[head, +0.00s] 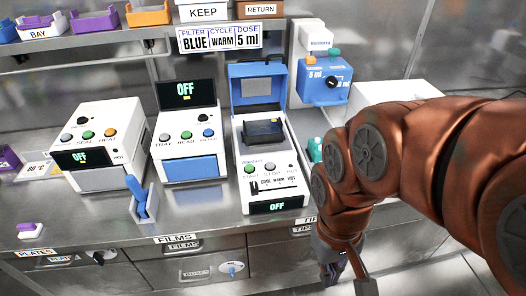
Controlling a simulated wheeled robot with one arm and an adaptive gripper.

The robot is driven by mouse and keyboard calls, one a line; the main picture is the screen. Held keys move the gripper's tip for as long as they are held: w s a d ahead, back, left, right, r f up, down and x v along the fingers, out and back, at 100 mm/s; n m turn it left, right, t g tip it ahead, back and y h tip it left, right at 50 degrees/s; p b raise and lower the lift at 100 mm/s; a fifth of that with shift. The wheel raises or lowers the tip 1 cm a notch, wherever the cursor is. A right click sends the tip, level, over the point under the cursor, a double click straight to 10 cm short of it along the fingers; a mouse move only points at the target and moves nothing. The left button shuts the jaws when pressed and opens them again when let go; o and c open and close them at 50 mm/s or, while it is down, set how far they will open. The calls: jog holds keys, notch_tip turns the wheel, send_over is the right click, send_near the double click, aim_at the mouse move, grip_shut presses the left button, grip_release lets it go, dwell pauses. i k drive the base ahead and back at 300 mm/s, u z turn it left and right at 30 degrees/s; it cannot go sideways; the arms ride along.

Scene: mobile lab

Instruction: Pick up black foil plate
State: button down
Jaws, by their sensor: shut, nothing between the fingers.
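A dark, box-like plate (263,132) sits in the open white machine with the raised blue lid (258,85). It looks like the black foil plate, but its foil is too small to make out. My gripper (346,275) is at the lower right, in front of the counter edge and below the counter top. It is shut and empty, well apart from the plate. The arm hides part of the counter's right side.
Two more white machines, one with a SEAL button (97,150) and one with READ (188,140), stand to the left. A blue upright tool (142,197) stands at the counter front. A blue dispenser (323,82) hangs behind. Labelled drawers (190,262) lie below.

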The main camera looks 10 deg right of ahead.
aim_at(267, 130)
jog(key=k, duration=0.5)
jog(key=u, duration=2.1)
jog(key=i, duration=1.6)
jog(key=z, duration=2.55)
jog(key=i, duration=0.5)
jog(key=u, duration=0.05)
